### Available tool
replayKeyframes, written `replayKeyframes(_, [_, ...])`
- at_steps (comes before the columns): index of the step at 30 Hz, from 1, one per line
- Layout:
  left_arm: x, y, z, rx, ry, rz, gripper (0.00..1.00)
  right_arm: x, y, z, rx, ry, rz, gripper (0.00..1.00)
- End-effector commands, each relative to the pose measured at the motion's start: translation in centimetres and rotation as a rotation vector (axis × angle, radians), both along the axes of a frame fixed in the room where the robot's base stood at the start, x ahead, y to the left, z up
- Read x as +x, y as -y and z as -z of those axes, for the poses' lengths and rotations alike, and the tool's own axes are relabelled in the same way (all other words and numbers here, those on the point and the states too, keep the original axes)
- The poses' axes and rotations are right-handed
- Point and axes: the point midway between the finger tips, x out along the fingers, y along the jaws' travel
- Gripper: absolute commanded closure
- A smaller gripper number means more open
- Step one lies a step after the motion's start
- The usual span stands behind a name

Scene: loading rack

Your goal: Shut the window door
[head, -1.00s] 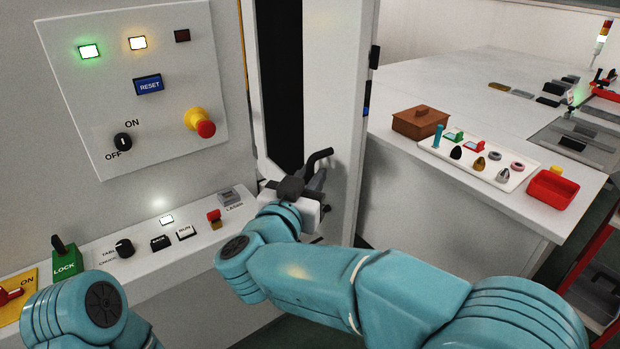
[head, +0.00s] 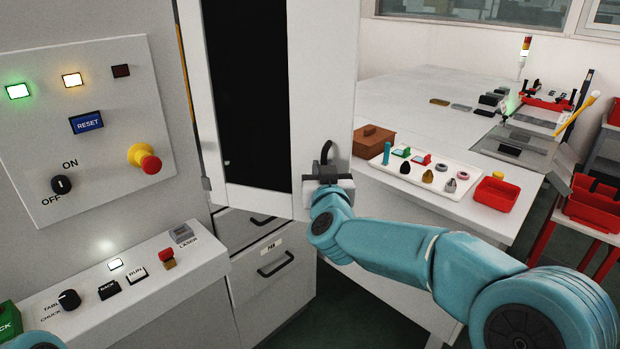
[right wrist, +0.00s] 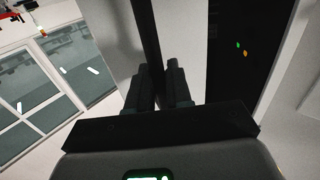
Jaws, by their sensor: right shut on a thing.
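The window door (head: 322,75) is a tall white-framed panel beside a dark pane (head: 245,90) in the middle of the head view. Its dark curved handle (head: 328,149) is on the right part of the white frame. My right gripper (head: 326,172) is at this handle and shut on it. The gripper body covers the handle's lower part. In the right wrist view the two dark fingers (right wrist: 163,85) close around a dark upright bar (right wrist: 147,35). My left gripper is outside the view.
A control panel (head: 115,190) and a button console (head: 190,262) stand at left. Drawers (head: 285,285) are below the door. At right, a white table (head: 430,190) holds a brown box (head: 374,140), a parts tray (head: 402,172) and a red bin (head: 496,194). Dark floor shows between drawers and table.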

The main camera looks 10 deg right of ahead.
Motion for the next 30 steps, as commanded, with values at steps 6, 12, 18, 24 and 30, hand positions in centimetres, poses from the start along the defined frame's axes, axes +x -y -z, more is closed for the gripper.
replayKeyframes(6, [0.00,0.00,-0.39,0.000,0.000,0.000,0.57,1.24,0.92,-0.18,0.001,0.003,0.003,1.00])
replayKeyframes(12, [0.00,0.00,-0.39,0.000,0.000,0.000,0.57,1.39,0.97,-0.17,0.001,0.004,0.003,1.00])
replayKeyframes(18, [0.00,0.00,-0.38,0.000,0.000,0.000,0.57,1.38,0.94,-0.19,0.000,0.005,0.003,1.00])
replayKeyframes(24, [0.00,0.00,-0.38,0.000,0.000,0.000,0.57,1.36,0.90,-0.13,0.001,0.003,0.002,0.66])
replayKeyframes(30, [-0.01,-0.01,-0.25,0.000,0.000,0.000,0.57,1.05,0.83,-0.05,0.001,0.002,0.001,0.66])
